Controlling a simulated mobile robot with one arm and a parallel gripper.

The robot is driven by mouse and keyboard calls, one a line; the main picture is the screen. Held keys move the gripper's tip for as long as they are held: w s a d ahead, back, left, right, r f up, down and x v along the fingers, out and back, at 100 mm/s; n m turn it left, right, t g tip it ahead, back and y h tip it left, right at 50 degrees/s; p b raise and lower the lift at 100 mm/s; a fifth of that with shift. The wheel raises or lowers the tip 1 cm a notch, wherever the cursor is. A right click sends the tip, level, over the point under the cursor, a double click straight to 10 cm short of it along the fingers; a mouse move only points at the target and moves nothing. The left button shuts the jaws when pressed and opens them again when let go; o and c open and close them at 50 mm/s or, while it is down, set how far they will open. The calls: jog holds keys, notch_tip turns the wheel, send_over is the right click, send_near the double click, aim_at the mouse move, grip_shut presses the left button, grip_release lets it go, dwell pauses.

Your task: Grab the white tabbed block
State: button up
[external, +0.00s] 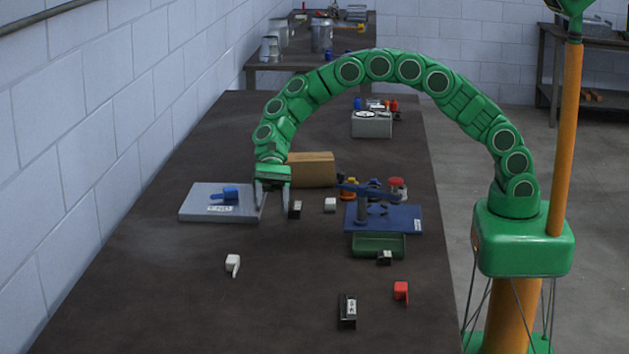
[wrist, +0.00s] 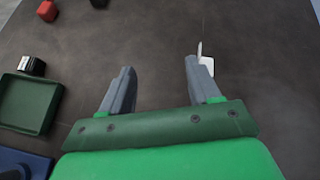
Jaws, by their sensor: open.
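The white tabbed block (external: 232,264) lies on the dark table, in front of and left of my gripper in the external view, with its thin tab pointing toward the camera. In the wrist view the white tabbed block (wrist: 207,63) is just beyond the right fingertip, which hides part of it. My gripper (external: 272,205) points down above the table near the right edge of the grey plate. Its two fingers are apart, and nothing shows between them in the wrist view (wrist: 160,70).
A grey plate (external: 190,206) with a blue piece (external: 224,193) is left of my gripper. A black-and-white block (external: 295,209), a white block (external: 330,204), a tan block (external: 312,169), a blue fixture (external: 406,219) and a green tray (external: 378,251) are right. The left front table is clear.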

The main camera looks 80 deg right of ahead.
aim_at(233, 256)
jog(key=w+f+m, duration=0.1)
jog(key=w+f, duration=0.2)
jog(key=w+a+f+m+t+y, duration=0.1)
jog(key=w+f, duration=0.2)
jog(key=w+a+f+m+y, duration=0.1)
jog(key=w+f+m, duration=0.1)
jog(key=w+f, duration=0.1)
jog(key=shift+a+f, duration=0.2)
jog(key=shift+a, duration=0.05)
jog(key=shift+r+x, duration=0.15)
jog(key=shift+x, duration=1.85)
jog(key=shift+r+x, duration=0.15)
jog(key=shift+x, duration=1.8)
jog(key=shift+w+a, duration=0.1)
jog(key=shift+a, duration=0.05)
jog(key=shift+c, duration=0.3)
jog(key=c, duration=1)
